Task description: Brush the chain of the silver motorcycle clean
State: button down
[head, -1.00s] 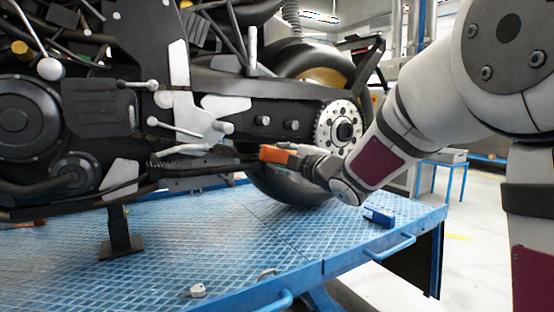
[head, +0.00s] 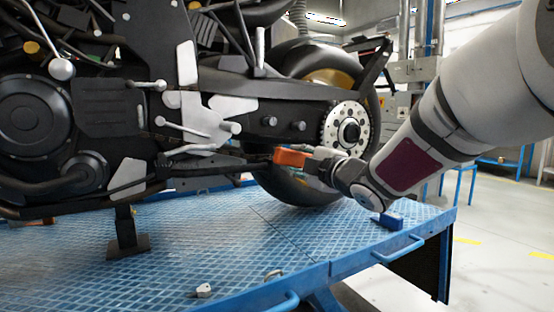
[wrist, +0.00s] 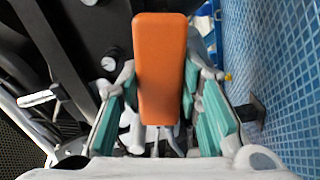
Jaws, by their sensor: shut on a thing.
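The motorcycle (head: 95,118) stands on a blue platform, mostly black with silver-grey parts. Its rear wheel (head: 300,190) and the silver rear sprocket (head: 329,128) are at the right of the head view. I cannot make out the chain clearly. My gripper (head: 312,166) is shut on an orange brush (head: 291,158), low beside the rear wheel and below the swingarm. In the wrist view the orange brush (wrist: 160,65) sits between the teal finger pads of my gripper (wrist: 160,115). Its bristles are hidden, and I cannot tell whether it touches the motorcycle.
The platform (head: 200,245) has a blue handrail (head: 398,249) on its near edge. A small blue box (head: 390,219) and a small pale block (head: 204,290) lie on it. A stand (head: 127,235) reaches down under the motorcycle. Open floor lies at the right.

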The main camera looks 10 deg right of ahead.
jog(key=w+p, duration=0.1)
jog(key=w, duration=0.5)
jog(key=shift+w, duration=0.2)
dwell(0.6)
dwell(0.9)
jog(key=shift+x, duration=1.05)
dwell(0.5)
jog(key=shift+b, duration=0.5)
dwell(0.9)
